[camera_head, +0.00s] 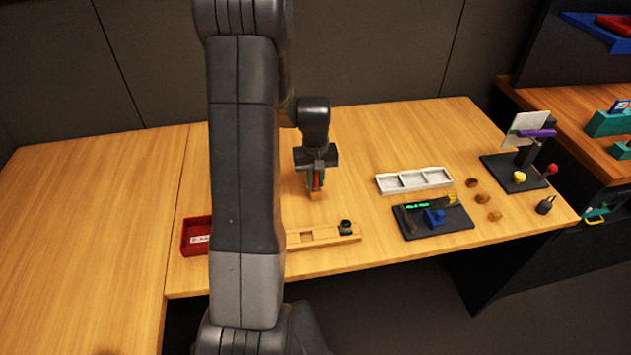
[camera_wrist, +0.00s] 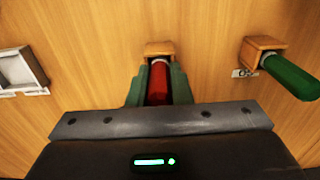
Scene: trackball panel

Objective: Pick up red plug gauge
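The red plug gauge (camera_wrist: 158,82) stands in a small wooden block (camera_wrist: 159,49) on the table. It also shows in the head view (camera_head: 317,180), above its block (camera_head: 317,195). My gripper (camera_wrist: 157,84) has its green fingers on both sides of the red handle, with no clear gap showing. In the head view my gripper (camera_head: 316,181) points down over the table, around the gauge. The gauge's lower end is hidden in the block.
A green gauge (camera_wrist: 290,77) sits in another wooden block (camera_wrist: 262,50) at the right. A white compartment tray (camera_head: 414,180) and a black fixture (camera_head: 433,221) lie to the right. A red bin (camera_head: 196,236) and wooden rail (camera_head: 323,237) are at the front.

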